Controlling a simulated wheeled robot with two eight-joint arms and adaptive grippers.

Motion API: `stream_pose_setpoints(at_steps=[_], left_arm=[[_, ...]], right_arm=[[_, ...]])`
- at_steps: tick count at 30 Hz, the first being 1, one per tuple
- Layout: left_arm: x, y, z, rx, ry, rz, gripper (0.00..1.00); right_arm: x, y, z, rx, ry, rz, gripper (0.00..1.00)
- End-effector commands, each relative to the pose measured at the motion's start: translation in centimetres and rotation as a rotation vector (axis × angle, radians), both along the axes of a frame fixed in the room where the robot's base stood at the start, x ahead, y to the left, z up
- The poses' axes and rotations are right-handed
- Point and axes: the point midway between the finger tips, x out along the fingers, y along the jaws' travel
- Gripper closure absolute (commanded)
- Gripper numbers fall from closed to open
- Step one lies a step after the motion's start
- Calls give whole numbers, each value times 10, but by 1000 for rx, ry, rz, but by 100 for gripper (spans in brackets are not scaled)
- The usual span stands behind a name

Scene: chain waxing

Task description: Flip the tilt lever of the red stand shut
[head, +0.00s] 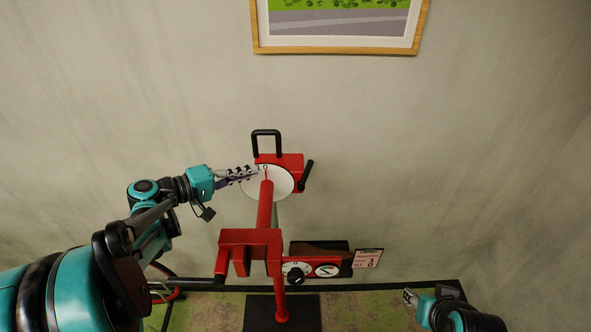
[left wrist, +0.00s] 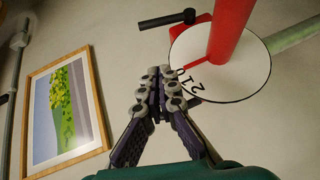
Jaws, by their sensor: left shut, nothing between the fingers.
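The red stand has a slanted red column (head: 265,205) with a white numbered dial (head: 284,182) and a red head block (head: 292,160) at its top. A black lever (head: 306,174) sits on the block's right side, pointing up; it seems to be the black bar in the left wrist view (left wrist: 168,19). I cannot tell which part is the tilt lever by label. My left gripper (head: 256,172) is shut and empty, at the dial's left edge; in the left wrist view its tips (left wrist: 159,72) point toward the dial. My right gripper (head: 407,296) is low at right, away from the stand.
A black loop handle (head: 266,133) rises from the head's upper left. A red clamp arm (head: 248,238), a panel with a knob and gauge (head: 327,270), and a small sign (head: 368,258) are lower down. A framed picture (head: 338,45) hangs above.

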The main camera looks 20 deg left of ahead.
Motion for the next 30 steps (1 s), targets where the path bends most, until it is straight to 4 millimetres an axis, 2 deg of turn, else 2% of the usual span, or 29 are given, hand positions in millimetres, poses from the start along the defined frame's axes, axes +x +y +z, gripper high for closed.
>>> stream_pose_setpoints(at_steps=[8, 13, 25, 30], left_arm=[[1, -1, 1, 0, 0, -1, 100], [13, -12, -3, 0, 0, -4, 100], [75, -64, -21, 0, 1, -5, 100], [77, -88, -27, 1, 1, -3, 100]], right_arm=[[0, 0, 1, 0, 0, 0, 60], [0, 0, 2, 0, 0, 0, 60], [0, 0, 5, 0, 0, 0, 60], [0, 0, 7, 0, 0, 0, 60]])
